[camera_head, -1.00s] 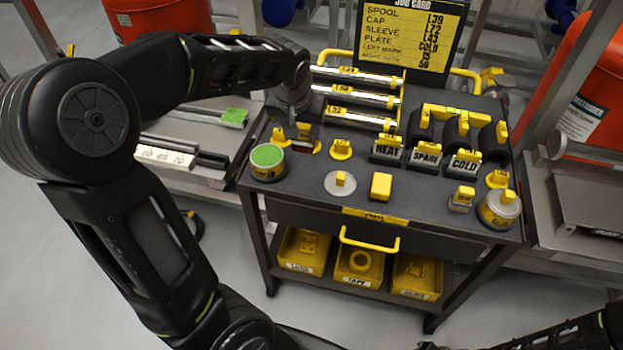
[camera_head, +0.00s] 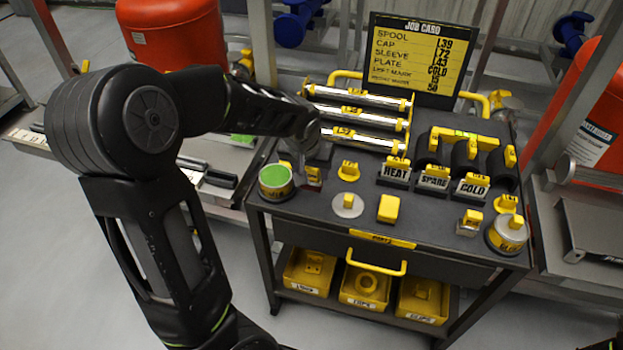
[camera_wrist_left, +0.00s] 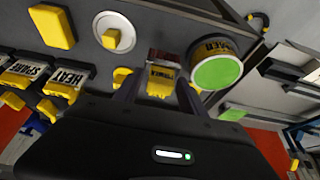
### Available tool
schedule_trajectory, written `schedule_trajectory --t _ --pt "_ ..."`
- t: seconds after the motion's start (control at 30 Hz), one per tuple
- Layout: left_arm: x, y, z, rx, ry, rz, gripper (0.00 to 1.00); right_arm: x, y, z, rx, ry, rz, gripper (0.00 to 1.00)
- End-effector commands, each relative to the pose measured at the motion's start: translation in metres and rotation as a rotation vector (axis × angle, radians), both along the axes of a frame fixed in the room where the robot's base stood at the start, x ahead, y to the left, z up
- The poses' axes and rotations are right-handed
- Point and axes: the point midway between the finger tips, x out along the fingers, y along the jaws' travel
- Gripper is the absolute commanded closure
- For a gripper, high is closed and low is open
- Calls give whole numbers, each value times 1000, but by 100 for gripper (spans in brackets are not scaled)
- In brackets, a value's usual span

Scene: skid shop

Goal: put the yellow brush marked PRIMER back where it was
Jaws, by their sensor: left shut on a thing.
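The yellow brush marked PRIMER (camera_wrist_left: 160,82) is between the fingers of my left gripper (camera_wrist_left: 157,92) in the left wrist view, its dark reddish end pointing away from the palm. In the head view my left gripper (camera_head: 312,173) is low over the left part of the cart top, just right of the green-topped tin (camera_head: 275,181). The brush is mostly hidden there by the hand. The tin also shows in the left wrist view (camera_wrist_left: 218,72), right of the brush and apart from it. I cannot tell whether the brush touches the cart top. My right gripper is out of view.
The dark cart top (camera_head: 350,228) also holds a round grey disc (camera_head: 347,205), a yellow block (camera_head: 388,209), labelled HEAT, SPARE and COLD stands, and silver rollers (camera_head: 360,118) behind. A second tin (camera_head: 507,233) is at right. The job card (camera_head: 425,55) stands at the back.

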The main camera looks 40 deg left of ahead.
Motion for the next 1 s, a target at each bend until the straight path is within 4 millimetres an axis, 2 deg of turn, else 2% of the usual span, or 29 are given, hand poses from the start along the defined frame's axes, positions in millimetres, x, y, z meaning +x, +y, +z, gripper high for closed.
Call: schedule_trajectory --t 0.2,0.3,0.7,0.73,1.0 --pt "-1 0 -28 0 5 -1 90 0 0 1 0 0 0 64" --pt "-1 0 -36 -1 2 0 90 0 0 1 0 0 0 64" --pt "0 0 -41 0 1 0 90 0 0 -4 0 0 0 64" --pt "0 0 -39 0 1 0 49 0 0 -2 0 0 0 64" --pt "-1 0 -39 0 1 0 30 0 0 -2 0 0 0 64"
